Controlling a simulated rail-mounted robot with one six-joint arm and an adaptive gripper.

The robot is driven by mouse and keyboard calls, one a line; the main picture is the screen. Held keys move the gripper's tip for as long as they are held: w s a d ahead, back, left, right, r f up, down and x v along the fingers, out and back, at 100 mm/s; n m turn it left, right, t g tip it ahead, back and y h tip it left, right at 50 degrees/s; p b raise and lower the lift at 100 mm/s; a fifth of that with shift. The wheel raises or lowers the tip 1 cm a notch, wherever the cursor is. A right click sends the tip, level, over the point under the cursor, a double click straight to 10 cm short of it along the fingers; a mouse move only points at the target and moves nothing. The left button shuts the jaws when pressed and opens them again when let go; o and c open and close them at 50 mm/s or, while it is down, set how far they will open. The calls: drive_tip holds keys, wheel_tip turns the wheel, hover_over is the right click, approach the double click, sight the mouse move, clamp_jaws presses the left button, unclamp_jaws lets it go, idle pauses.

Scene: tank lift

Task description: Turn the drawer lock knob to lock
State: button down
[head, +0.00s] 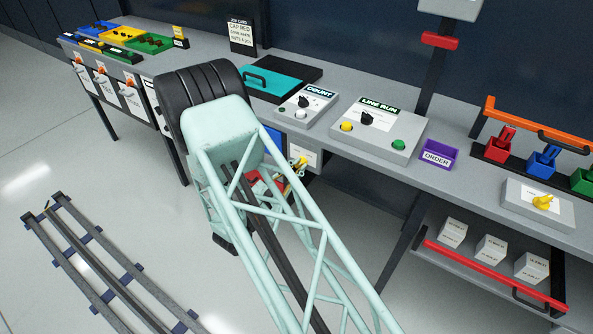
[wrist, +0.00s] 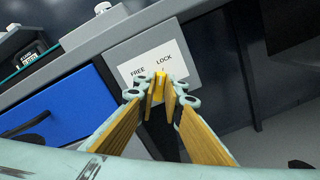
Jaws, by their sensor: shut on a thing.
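The drawer lock knob (wrist: 161,76) is small and yellow, on a grey panel with a white label (wrist: 150,60) reading FREE on the left and LOCK on the right. My gripper (wrist: 160,92) is shut on the knob, one finger on each side. The fingers cover much of the knob, so I cannot tell which word it points at. The blue drawer front (wrist: 55,108) is left of the panel in the wrist view. In the head view my arm hides most of the gripper, with the white label (head: 303,156) showing behind it.
The bench top above holds the COUNT box (head: 305,105), the LINE RUN box (head: 375,128) and a purple ORDER bin (head: 438,154). A lower shelf with a red rail (head: 480,268) and white boxes is at the right. Floor rails (head: 100,265) lie in open floor at the left.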

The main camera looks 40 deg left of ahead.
drive_tip(key=shift+m+b, duration=0.4)
drive_tip(key=shift+m, duration=0.3)
drive_tip(key=c, duration=2.7)
unclamp_jaws()
drive_tip(key=shift+s, duration=0.1)
drive_tip(key=shift+s+d, duration=0.15)
drive_tip(key=shift+s, duration=1.8)
drive_tip(key=shift+s+d, duration=0.15)
drive_tip(key=shift+s, duration=1.8)
drive_tip(key=shift+s+d, duration=0.15)
drive_tip(key=shift+s, duration=1.8)
drive_tip(key=shift+d, duration=0.1)
